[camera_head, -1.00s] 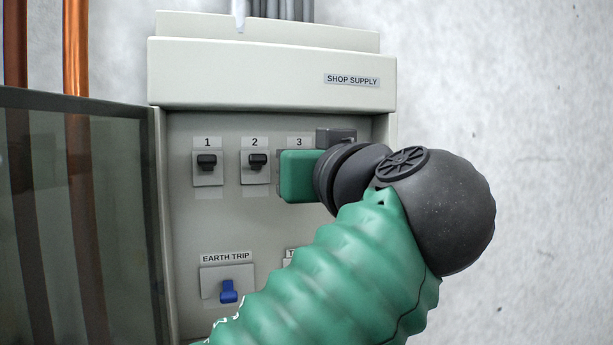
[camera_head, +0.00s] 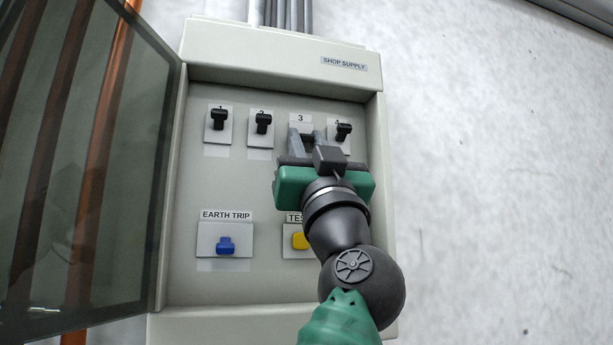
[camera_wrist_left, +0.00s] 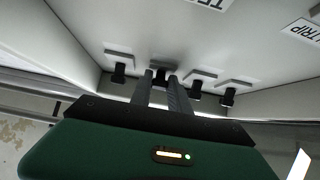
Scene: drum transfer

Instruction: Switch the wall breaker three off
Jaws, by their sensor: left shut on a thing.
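The open breaker box (camera_head: 178,200) on the wall holds a row of black switches numbered 1 to 4. My left gripper (camera_head: 306,136), green and dark grey, reaches up to breaker three, under its "3" label. In the left wrist view the two grey fingers (camera_wrist_left: 161,88) are shut on the black lever of breaker three (camera_wrist_left: 161,74), one on each side. In the head view that lever is hidden by the fingers, and its exact position is hard to tell. My right gripper is not in view.
Breakers 1 (camera_head: 218,118) and 2 (camera_head: 263,122) are left of the fingers; breaker 4 (camera_head: 342,131) is close on their right. Below are a blue earth trip switch (camera_head: 226,245) and a partly hidden yellow test button (camera_head: 300,240). The tinted door (camera_head: 85,170) hangs open on the left.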

